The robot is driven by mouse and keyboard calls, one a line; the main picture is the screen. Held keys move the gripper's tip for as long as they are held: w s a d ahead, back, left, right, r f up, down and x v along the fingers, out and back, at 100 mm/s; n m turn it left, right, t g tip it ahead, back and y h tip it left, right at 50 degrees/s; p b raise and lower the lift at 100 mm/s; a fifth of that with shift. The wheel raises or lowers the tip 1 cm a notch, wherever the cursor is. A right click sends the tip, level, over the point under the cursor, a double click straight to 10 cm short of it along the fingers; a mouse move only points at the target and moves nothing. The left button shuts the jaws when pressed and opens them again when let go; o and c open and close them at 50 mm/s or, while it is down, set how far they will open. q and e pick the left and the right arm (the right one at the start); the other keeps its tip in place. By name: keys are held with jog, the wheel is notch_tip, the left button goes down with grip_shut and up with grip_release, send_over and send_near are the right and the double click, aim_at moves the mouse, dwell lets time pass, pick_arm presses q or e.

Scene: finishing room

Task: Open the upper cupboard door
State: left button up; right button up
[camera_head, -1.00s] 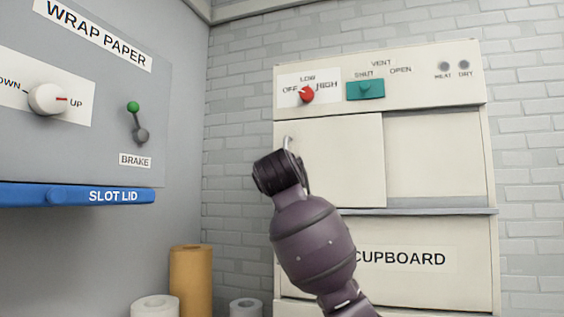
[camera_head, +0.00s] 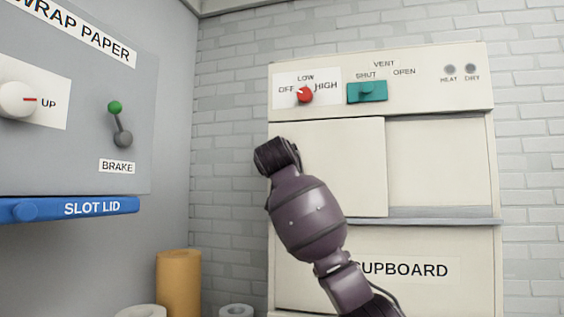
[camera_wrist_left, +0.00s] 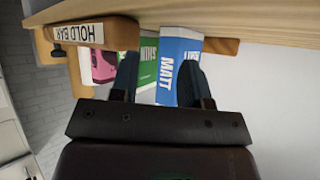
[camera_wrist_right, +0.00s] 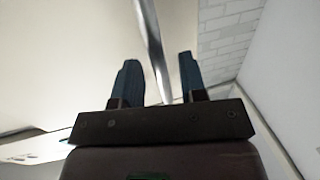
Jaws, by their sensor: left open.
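The upper cupboard door (camera_head: 350,165) is a cream panel on the left half of the cupboard front; a recessed panel (camera_head: 440,160) shows to its right. My right arm comes up in front of it, its wrist at the door's upper left, hiding the handle in the head view. In the right wrist view, a metal bar handle (camera_wrist_right: 152,40) runs between the two fingers of my right gripper (camera_wrist_right: 160,80), which stand apart with gaps visible around it. My left gripper (camera_wrist_left: 163,85) is open, seen only in the left wrist view, with nothing clasped.
Above the door are a red knob (camera_head: 305,95) and a teal vent slider (camera_head: 367,91). A grey panel with a blue slot lid (camera_head: 75,209) stands left, paper rolls (camera_head: 179,285) below. Blue MATT (camera_wrist_left: 178,70) and green packs lie beyond my left fingers, near a HOLD BAR label (camera_wrist_left: 75,34).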

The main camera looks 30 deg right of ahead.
jog(key=shift+x, duration=0.8)
grip_shut()
